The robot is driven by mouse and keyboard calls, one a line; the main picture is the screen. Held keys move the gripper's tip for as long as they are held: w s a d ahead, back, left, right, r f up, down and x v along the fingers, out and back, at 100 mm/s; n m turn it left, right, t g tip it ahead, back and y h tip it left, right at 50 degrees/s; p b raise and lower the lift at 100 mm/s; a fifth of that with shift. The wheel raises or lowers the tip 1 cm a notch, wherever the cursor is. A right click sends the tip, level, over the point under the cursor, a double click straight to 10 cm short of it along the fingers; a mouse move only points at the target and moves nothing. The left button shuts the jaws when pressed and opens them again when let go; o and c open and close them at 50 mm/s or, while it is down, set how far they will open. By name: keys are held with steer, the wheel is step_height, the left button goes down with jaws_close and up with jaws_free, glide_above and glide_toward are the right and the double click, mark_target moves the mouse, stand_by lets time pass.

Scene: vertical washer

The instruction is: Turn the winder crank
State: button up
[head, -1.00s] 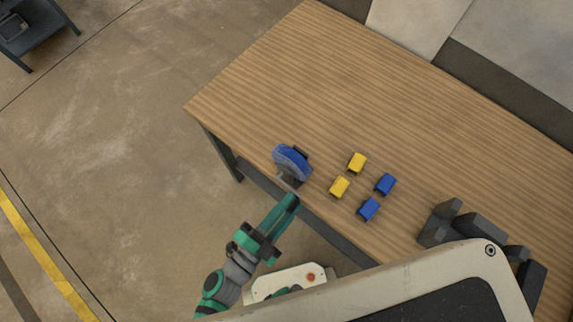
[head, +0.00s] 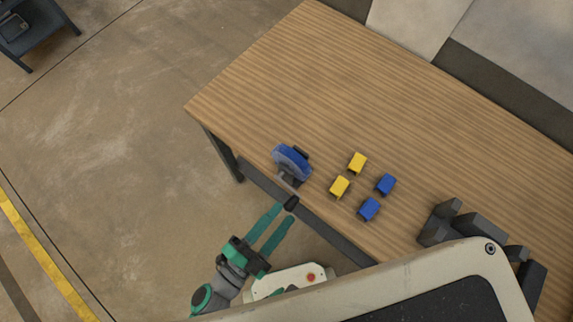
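The winder (head: 291,161), a blue wheel on a dark mount, stands at the front edge of the wooden table. Its grey crank arm (head: 287,183) reaches toward the front, with a dark handle (head: 291,203) at its end, just off the table edge. My gripper (head: 282,211) is open, with its two long green fingers apart and pointing up toward the handle. The fingertips are close to the handle; from this view I cannot tell whether they touch it. Nothing shows held between the fingers.
On the table (head: 300,75), two yellow blocks (head: 357,162) and two blue blocks (head: 369,209) lie right of the winder. Dark grey blocky parts (head: 470,230) stand farther right. The table's far left part is clear. A dark cart (head: 35,30) stands at the top left.

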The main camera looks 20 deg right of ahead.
steer(key=v, duration=0.7)
steer(key=shift+d, duration=0.15)
